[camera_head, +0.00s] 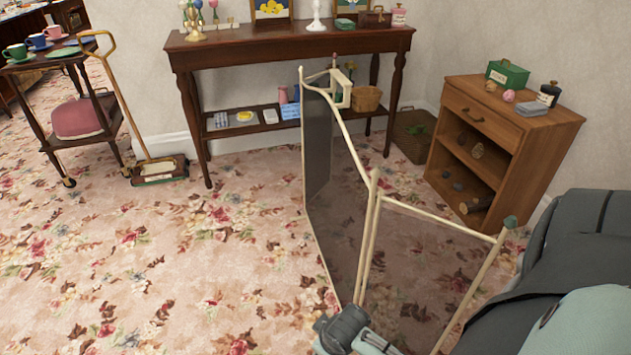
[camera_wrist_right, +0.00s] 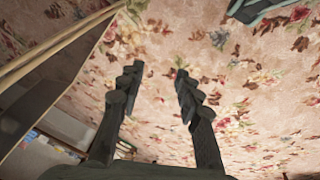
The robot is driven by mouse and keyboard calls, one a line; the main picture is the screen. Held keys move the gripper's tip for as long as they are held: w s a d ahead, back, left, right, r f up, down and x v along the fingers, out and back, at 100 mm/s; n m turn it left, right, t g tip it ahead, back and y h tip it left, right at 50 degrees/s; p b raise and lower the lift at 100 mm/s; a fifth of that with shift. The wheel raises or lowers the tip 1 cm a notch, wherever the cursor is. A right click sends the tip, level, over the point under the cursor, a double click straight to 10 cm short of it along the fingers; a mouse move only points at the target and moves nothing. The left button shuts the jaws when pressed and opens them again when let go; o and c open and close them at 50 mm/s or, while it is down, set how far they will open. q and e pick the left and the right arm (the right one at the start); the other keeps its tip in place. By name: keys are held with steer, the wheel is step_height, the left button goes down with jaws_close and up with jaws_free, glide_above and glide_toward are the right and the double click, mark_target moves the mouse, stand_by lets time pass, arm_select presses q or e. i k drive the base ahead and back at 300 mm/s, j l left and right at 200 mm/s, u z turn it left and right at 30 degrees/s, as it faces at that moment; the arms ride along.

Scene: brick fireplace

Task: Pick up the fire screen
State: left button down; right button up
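The fire screen (camera_head: 369,225) has a cream frame with dark see-through mesh panels. It stands upright and folded in angled sections on the carpet, right of the middle in the head view. In the right wrist view its cream edge and dark mesh (camera_wrist_right: 48,85) show at the left. My right gripper (camera_wrist_right: 160,70) is open, with only carpet showing between its fingers, and is apart from the screen's visible part. A dark and pale green part of mine covers the screen's lower front in the head view; I cannot tell whether it belongs to a gripper. My left gripper is not identifiable.
A dark wooden console table (camera_head: 290,50) stands behind the screen. A carpet sweeper (camera_head: 158,170) and a tea trolley (camera_head: 52,65) are at the left. The floral carpet (camera_head: 150,270) is clear at the left front.

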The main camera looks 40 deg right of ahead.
mark_target(339, 195)
steer(key=i+j+z, duration=0.1)
steer(key=i+z, duration=0.3)
steer(key=i+j+z, duration=0.2)
steer(key=z, duration=0.2)
steer(key=i+j+z, duration=0.55)
steer(key=z, duration=0.25)
steer(key=i+j+z, duration=0.15)
steer(key=j+z, duration=0.15)
steer(key=z, duration=0.15)
steer(key=i+j+z, duration=0.1)
steer(key=j+z, duration=0.55)
steer(key=z, duration=0.2)
steer(key=j+z, duration=0.45)
steer(key=l, duration=0.1)
